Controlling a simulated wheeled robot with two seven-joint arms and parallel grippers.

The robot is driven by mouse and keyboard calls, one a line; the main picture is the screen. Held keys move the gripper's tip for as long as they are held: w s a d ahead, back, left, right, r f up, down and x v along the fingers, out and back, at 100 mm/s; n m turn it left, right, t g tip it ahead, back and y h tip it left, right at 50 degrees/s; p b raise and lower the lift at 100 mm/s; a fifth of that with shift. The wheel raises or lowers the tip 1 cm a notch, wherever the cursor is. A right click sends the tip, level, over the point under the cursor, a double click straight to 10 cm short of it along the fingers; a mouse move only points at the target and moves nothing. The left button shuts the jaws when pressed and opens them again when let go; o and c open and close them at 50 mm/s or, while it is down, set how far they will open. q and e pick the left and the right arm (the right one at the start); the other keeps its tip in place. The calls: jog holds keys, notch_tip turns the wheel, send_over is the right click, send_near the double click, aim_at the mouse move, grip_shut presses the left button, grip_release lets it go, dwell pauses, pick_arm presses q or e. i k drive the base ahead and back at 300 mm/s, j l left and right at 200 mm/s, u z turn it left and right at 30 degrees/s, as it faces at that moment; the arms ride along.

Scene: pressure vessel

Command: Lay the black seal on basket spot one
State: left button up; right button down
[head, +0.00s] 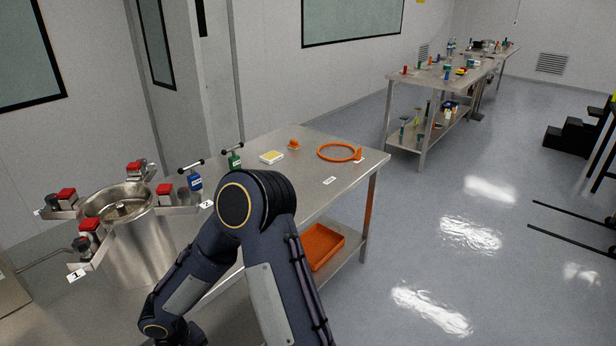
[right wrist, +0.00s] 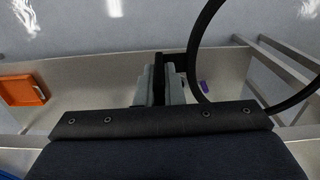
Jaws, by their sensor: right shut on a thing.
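The black seal (right wrist: 192,65), a thin black ring, shows in the right wrist view, running out of the picture at the right. My right gripper (right wrist: 162,78) is shut on its edge and holds it above a metal surface. The seal and right gripper do not show in the head view, where one of my arms is bent in front of the bench. My left gripper is not in view. I cannot pick out basket spot one. A label reading 1 (head: 78,275) sits at the front of the open steel vessel (head: 137,245).
Red-topped clamps (head: 90,228) surround the vessel's rim. The steel bench (head: 315,195) carries an orange ring (head: 339,152), a yellow-topped pad (head: 272,157), and blue (head: 195,183) and green (head: 234,161) tools. An orange tray (head: 322,245) lies on its lower shelf.

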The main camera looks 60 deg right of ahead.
aim_at(305, 171)
jog(key=l, duration=0.75)
jog(key=k+l, duration=0.1)
jog(key=l, duration=1.45)
jog(key=k+u, duration=0.05)
